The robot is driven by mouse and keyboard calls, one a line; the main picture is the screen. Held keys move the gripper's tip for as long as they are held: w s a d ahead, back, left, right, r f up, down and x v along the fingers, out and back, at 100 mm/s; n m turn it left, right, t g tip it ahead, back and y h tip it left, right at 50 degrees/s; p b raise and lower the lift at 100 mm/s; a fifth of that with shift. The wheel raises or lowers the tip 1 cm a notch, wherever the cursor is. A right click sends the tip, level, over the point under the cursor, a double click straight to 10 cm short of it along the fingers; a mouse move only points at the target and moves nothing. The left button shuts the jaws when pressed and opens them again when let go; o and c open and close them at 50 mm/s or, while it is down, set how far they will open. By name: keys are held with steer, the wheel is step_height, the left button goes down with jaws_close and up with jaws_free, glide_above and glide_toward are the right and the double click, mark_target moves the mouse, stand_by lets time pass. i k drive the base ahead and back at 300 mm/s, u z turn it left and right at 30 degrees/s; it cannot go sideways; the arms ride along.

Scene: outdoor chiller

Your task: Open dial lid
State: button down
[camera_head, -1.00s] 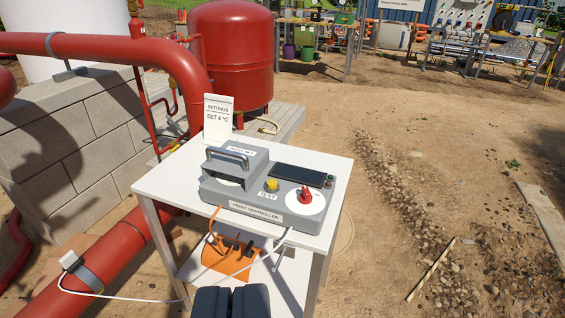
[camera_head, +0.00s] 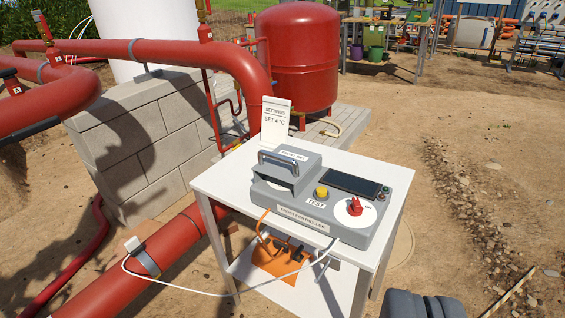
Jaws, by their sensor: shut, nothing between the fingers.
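A grey frost controller box (camera_head: 325,205) sits on a white table. On its left part is a raised grey dial lid (camera_head: 286,165) with a metal bar handle (camera_head: 278,161) across its front; it looks closed over the dial, which I can only partly make out beneath it. To the right are a yellow button (camera_head: 321,192), a dark screen (camera_head: 350,182) and a red knob (camera_head: 355,206) on a white disc. My gripper (camera_head: 422,300) shows as two dark fingers side by side at the bottom edge, right of the table, shut and empty, apart from the box.
The white table (camera_head: 222,180) has a lower shelf with an orange item (camera_head: 275,262) and cables. A settings card (camera_head: 276,123) stands behind the box. Red pipes (camera_head: 180,50) and a block wall (camera_head: 150,135) are left and behind. Open dirt ground lies right.

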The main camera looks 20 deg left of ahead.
mark_target(287, 154)
steer(key=i, duration=0.9)
steer(key=u, duration=0.05)
